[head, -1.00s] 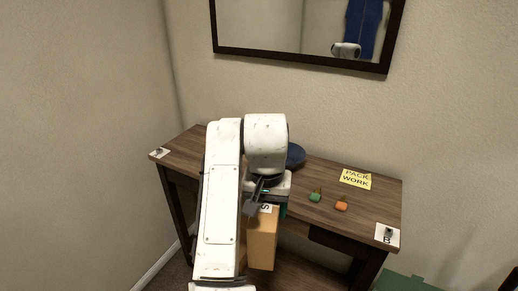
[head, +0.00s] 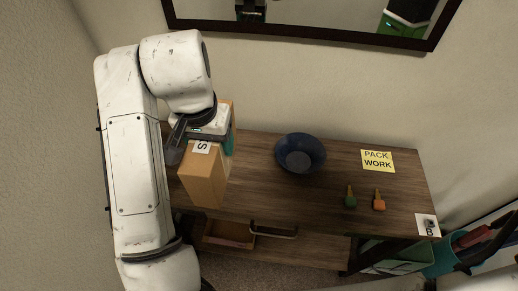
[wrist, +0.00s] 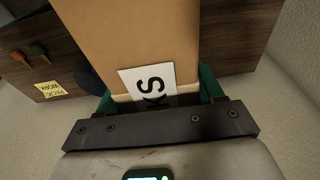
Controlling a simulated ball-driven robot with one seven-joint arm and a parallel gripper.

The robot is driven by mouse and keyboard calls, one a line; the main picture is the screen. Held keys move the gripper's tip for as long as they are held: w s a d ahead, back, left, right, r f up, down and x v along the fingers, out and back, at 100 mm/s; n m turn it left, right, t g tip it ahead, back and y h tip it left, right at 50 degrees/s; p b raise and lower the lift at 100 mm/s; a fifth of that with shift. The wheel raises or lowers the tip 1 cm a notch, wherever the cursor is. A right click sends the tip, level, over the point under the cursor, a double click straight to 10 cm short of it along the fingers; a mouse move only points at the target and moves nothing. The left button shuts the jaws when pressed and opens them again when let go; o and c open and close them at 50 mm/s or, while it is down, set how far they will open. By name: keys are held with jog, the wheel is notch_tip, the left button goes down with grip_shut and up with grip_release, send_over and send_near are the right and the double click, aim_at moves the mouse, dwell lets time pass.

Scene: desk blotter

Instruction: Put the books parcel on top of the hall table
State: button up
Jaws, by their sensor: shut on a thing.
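The books parcel is a tan box (head: 203,180) with a white label, of which only an "S" shows clearly in the head view. My gripper (head: 212,145) is shut on the parcel, and the parcel hangs at the left part of the hall table (head: 260,195), a brown wooden table. I cannot tell whether the parcel touches the tabletop. In the wrist view the parcel (wrist: 135,40) fills the middle between the green fingers, with the wooden top behind it. My arm hides the table's left end.
A dark blue bowl (head: 300,153) stands mid-table at the back. A yellow "PACK WORK" note (head: 377,161), a green-tagged key (head: 350,198) and an orange-tagged key (head: 379,201) lie to the right. A white card (head: 427,225) is at the right corner. A lower shelf holds a tray (head: 229,235).

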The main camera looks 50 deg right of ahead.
jog(key=w+f+b, duration=0.1)
jog(key=w+f, duration=1.1)
jog(key=w, duration=0.2)
jog(key=shift+w+a+f+b, duration=0.3)
jog(key=shift+f+b, duration=0.1)
jog(key=shift+f, duration=0.1)
jog(key=o, duration=1.4)
jog(key=shift+o, duration=0.2)
notch_tip(320, 180, up, 12)
jog(key=s+a, duration=0.1)
jog(key=shift+a+b, duration=0.2)
jog(key=shift+b, duration=0.15)
